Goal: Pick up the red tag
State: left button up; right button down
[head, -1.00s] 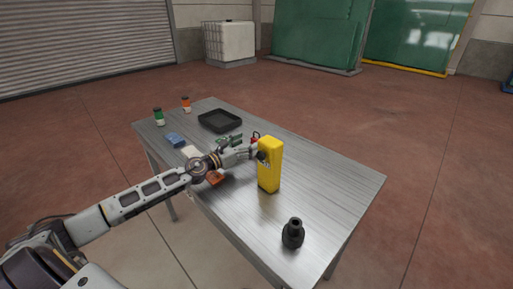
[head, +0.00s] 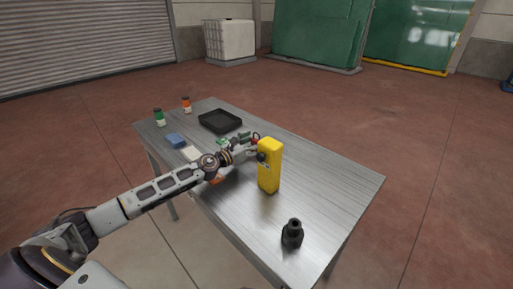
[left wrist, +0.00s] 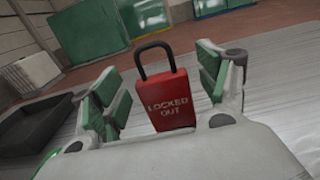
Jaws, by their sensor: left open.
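The red tag (left wrist: 166,98) reads "LOCKED OUT" and has a dark shackle loop on top. In the left wrist view it stands between the two open, green-padded fingers of my left gripper (left wrist: 164,90), with a gap visible on the left side. Its lower edge is hidden by the gripper body. In the head view only a small part of the red tag (head: 255,139) shows beyond my left gripper (head: 248,140), behind the yellow block. My right gripper is not in view.
A yellow block (head: 269,170) stands just right of my left gripper. A black tray (head: 220,121) lies behind it on the metal table (head: 330,185). A black fitting (head: 292,234) stands near the front edge. A blue block (head: 176,141) and small bottles are at the left.

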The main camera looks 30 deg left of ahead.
pick_arm(q)
jog(key=shift+w+d, duration=0.2)
jog(key=shift+w, duration=0.4)
jog(key=c, duration=1.1)
